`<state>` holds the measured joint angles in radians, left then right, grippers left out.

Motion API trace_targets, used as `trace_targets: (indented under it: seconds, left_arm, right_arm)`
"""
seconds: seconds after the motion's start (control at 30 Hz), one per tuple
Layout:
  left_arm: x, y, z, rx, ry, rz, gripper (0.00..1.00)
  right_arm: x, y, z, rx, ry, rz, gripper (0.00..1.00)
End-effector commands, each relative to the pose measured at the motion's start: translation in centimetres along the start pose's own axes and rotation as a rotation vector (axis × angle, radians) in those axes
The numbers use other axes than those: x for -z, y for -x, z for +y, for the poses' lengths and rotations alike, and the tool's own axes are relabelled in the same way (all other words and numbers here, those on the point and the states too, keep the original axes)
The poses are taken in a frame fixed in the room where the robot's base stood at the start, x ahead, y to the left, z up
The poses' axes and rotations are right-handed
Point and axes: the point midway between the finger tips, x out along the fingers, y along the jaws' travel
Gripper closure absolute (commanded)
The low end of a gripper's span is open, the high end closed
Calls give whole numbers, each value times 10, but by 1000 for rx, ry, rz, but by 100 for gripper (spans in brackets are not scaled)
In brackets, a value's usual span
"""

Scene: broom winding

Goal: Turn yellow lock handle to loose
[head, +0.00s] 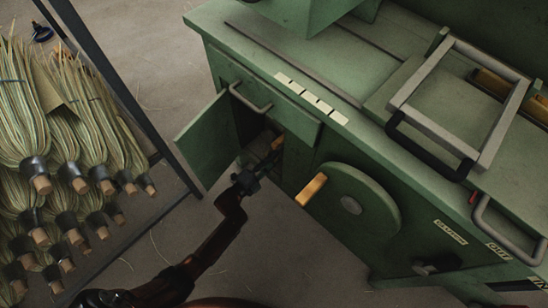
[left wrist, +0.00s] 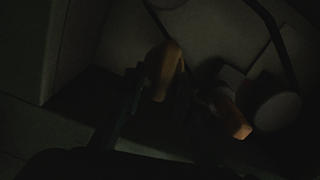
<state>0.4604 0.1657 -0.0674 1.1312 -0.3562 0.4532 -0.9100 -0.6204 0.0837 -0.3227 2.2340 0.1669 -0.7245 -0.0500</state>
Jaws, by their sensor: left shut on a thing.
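A yellow-orange handle (head: 277,143) shows inside the open cabinet of the green machine, partly in shadow. My left gripper (head: 262,170) reaches into the cabinet opening from below. In the dark left wrist view, my left gripper (left wrist: 160,92) is shut on an upright yellow-orange handle (left wrist: 162,68), with a finger on each side of it. A second orange piece (left wrist: 237,122) lies to the right, apart from the fingers. I cannot tell the exact lock position from these frames. My right gripper is not in view.
The cabinet door (head: 206,142) stands open left of my arm. A rack of brooms (head: 70,150) stands at the left. Bare floor (head: 170,245) lies between.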

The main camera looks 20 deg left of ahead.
Motion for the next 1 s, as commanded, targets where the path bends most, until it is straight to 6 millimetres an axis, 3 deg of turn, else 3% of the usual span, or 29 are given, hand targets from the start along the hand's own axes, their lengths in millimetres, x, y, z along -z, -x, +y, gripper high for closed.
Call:
trace_targets:
  seconds: [0.4,0.93,0.97,1.0]
  left_arm:
    - [0,1,6,-4,-183,-1,100]
    - [0,1,6,-4,-207,-1,100]
    - [0,1,6,-4,-207,-1,75]
    - [0,1,6,-4,-207,-1,72]
  right_arm:
    - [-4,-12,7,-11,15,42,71]
    - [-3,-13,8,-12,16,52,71]
    - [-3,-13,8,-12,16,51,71]
    - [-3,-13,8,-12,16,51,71]
